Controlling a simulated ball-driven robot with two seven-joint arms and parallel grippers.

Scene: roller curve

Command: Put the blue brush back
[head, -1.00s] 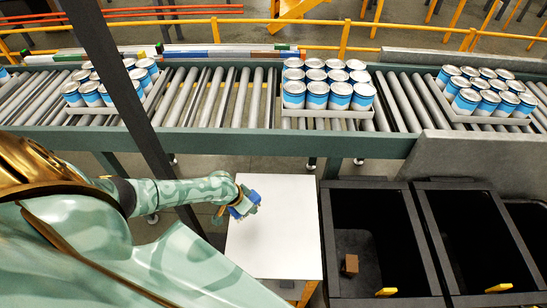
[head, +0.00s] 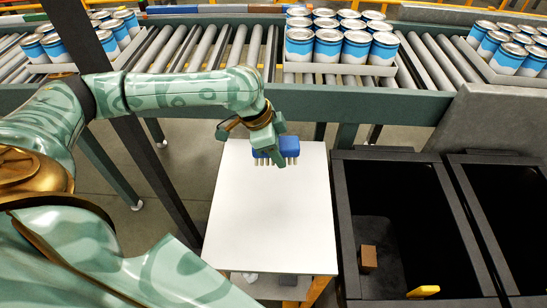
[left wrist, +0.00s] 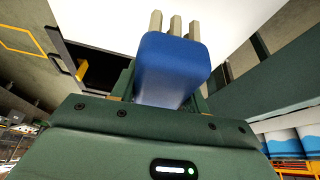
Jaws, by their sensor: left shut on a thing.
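The blue brush (head: 268,151) has a blue body with several pale bristle tufts pointing down. My left gripper (head: 273,155) is shut on it and holds it over the far part of the white table (head: 270,215). I cannot tell whether the bristles touch the table top. In the left wrist view the blue brush (left wrist: 172,68) sits between the fingers, its tufts pointing away from the gripper. My right gripper is not in view.
A roller conveyor (head: 215,50) with trays of blue-white cans (head: 343,42) runs behind the table. Black open bins (head: 345,230) stand to the right, one holding a brown block (head: 368,258) and a yellow piece (head: 423,291). Most of the table top is bare.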

